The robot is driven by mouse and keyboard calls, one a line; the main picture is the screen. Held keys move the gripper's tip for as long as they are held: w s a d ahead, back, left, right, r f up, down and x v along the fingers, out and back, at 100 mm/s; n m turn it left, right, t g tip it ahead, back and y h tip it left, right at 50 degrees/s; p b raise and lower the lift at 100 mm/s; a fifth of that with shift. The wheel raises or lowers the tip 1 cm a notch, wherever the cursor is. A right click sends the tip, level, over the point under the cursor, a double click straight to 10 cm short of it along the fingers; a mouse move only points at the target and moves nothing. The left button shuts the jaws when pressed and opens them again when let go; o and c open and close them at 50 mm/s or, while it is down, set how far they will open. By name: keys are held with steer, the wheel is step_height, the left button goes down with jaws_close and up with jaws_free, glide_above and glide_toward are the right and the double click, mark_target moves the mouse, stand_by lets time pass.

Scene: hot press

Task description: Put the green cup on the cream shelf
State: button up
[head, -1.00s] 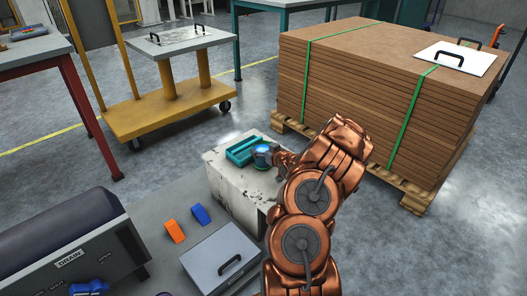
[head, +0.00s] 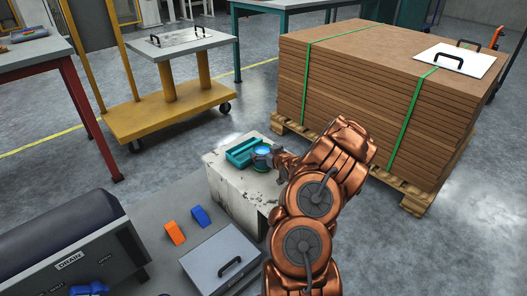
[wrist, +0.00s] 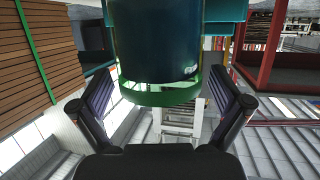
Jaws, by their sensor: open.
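The green cup (head: 262,153) is small in the head view, with a bluish top. It is at the top of the worn cream block (head: 228,186), close against the right end of a teal holder (head: 241,150); whether its base touches the block cannot be told. In the wrist view the cup (wrist: 160,45) is a dark teal cylinder with a bright green band at its lower edge. My gripper (wrist: 159,88) is open, with one finger on each side of the cup and a gap on both sides. In the head view my gripper (head: 279,158) is just right of the cup.
An orange block (head: 174,232), a blue block (head: 201,215) and a grey lidded box (head: 221,259) lie in front of the cream block. A grey machine (head: 75,260) is at lower left. A strapped brown board stack (head: 370,95) stands behind my arm. Open floor lies beyond the block.

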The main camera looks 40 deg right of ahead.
steer(key=p+v, duration=0.3)
steer(key=v, duration=0.8)
steer(key=w+a+r+n+g+y, duration=0.1)
steer(key=a+g, duration=0.1)
steer(key=a, duration=0.4)
steer(key=w+a+n+g+y, duration=0.1)
steer(key=w+a+g+y, duration=0.15)
steer(key=a, duration=0.35)
steer(key=s+a+r+n+g, duration=0.1)
steer(key=s+a+r+g, duration=0.15)
steer(key=a, duration=0.25)
steer(key=s+a+r+g, duration=0.1)
steer(key=s+a+g, duration=0.15)
steer(key=a, duration=0.25)
steer(key=s+a+r+g, duration=0.2)
steer(key=s+a+r, duration=0.2)
steer(key=s, duration=0.6)
steer(key=s+a+r+g, duration=0.3)
steer(key=s+a, duration=0.6)
steer(key=s, duration=0.1)
steer(key=s+a+r+g, duration=0.3)
steer(key=s+a, duration=0.4)
steer(key=s, duration=0.3)
steer(key=shift+s+r, duration=0.2)
steer(key=shift+r, duration=0.65)
steer(key=shift+a+g, duration=0.1)
steer(key=shift+g, duration=0.15)
